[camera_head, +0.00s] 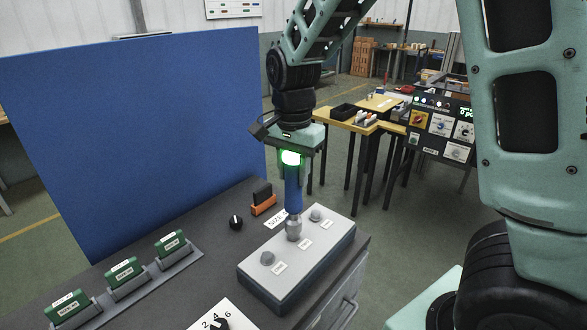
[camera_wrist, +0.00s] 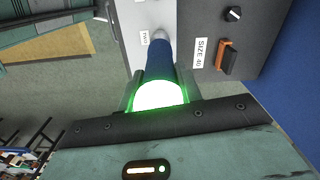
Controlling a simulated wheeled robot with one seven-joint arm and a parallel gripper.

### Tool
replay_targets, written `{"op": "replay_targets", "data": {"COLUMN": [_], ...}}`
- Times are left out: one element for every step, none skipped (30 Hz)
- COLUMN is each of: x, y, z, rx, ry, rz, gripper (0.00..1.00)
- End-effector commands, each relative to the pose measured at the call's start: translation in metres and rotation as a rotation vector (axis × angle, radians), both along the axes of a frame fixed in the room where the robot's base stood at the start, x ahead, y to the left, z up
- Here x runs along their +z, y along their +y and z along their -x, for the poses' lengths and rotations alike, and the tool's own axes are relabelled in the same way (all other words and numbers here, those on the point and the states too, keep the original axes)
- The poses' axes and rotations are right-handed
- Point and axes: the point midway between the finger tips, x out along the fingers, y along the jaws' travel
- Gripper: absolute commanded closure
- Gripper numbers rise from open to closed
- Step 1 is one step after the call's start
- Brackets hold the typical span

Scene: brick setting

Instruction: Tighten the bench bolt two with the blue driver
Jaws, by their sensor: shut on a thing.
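The blue driver (camera_head: 293,193) stands upright below my gripper (camera_head: 291,165), its grey socket end over the middle bolt position of a grey bolt block on the bench. My gripper is shut on the driver's upper part. Bench bolt two is hidden under the socket; the label beside it seems to read TWO (camera_wrist: 144,38) in the wrist view. Whether the socket is fully seated I cannot tell. The driver's blue shaft (camera_wrist: 158,62) also shows between my fingers in the wrist view. Bolt one (camera_head: 268,258) and bolt three (camera_head: 316,215) stand uncovered on either side.
The bolt block (camera_head: 311,254) sits near the right edge of the dark bench. Behind it are a black knob (camera_head: 236,222) and an orange-and-black switch (camera_head: 263,199). Green labelled modules (camera_head: 124,271) stand at left before a blue panel (camera_head: 140,135). A numbered dial (camera_head: 222,321) is in front.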

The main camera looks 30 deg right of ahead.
Motion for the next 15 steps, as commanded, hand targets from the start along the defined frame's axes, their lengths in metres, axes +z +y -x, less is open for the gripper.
{"op": "replay_targets", "data": {"x": [0.0015,0.0013,0.0010,0.0008,0.0007,0.0007,0.0007,0.0006,0.0006,0.0005,0.0003,0.0000,-0.0004,-0.0009,-0.0016], "y": [0.0000,0.0000,0.0000,0.0000,0.0000,0.0000,0.0000,0.0000,0.0000,0.0000,0.0000,-0.0001,-0.0001,-0.0001,-0.0001], "z": [-0.0002,-0.0002,-0.0002,-0.0003,-0.0003,-0.0004,-0.0004,-0.0004,-0.0004,-0.0004,-0.0004,-0.0003,-0.0003,-0.0003,-0.0003], "rx": [0.000,0.000,0.000,0.000,0.000,0.000,0.000,0.000,0.000,0.000,0.000,0.000,0.000,0.000,0.000], "ry": [-0.001,-0.001,-0.001,-0.001,-0.001,-0.001,-0.001,-0.001,-0.001,-0.001,-0.001,-0.001,-0.001,-0.001,-0.001], "rz": [0.000,0.000,0.000,0.000,0.000,0.000,0.000,0.000,0.000,0.000,0.000,0.000,0.000,0.000,0.000], "gripper": [0.97,0.97,0.97,0.97,0.97,0.97,0.97,0.97,0.97,0.97,0.97,0.97,0.97,0.97,0.97]}}
